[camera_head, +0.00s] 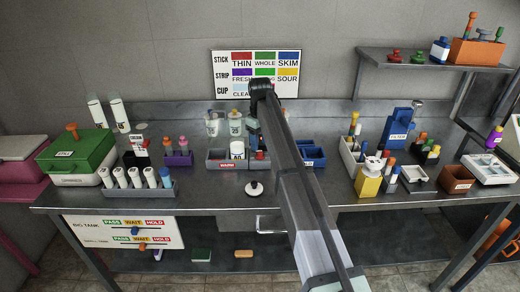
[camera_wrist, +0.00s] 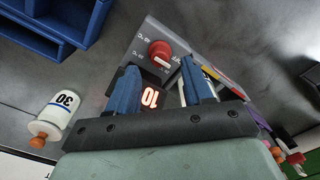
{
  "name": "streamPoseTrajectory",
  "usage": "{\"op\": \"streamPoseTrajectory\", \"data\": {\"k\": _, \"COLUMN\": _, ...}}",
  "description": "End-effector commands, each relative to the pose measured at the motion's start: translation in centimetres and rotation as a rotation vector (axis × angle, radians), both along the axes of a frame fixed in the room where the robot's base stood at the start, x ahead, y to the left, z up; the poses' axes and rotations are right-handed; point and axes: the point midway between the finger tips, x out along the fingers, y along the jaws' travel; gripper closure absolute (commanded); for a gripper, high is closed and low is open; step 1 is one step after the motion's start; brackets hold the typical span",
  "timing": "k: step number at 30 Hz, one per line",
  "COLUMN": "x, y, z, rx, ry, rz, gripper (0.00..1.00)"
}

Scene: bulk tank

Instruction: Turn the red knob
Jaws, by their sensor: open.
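The red knob (camera_wrist: 160,53) sits on a grey panel (camera_wrist: 150,32) with small dial markings in the wrist view. A pale bar crosses its face. My gripper (camera_wrist: 159,69) is open, with one blue finger on each side of the picture's middle. The knob shows just beyond the fingertips, roughly in line with the gap between them. No contact with the knob can be seen. Between the fingers a lit display (camera_wrist: 150,96) reads 10.
A white bottle marked 30 (camera_wrist: 54,115) with an orange cap is left of my gripper in the wrist view, and a blue bin (camera_wrist: 50,30) is at upper left. A white-based black knob (camera_head: 254,188) lies at the bench front. Racks and containers crowd both bench sides.

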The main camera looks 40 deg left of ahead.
Motion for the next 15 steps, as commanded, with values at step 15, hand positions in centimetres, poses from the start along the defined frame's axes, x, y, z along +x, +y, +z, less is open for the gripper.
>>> {"op": "streamPoseTrajectory", "data": {"k": 15, "x": 0.0, "y": 0.0, "z": -3.7, "rx": 0.001, "ry": 0.000, "rz": 0.000, "gripper": 0.49}}
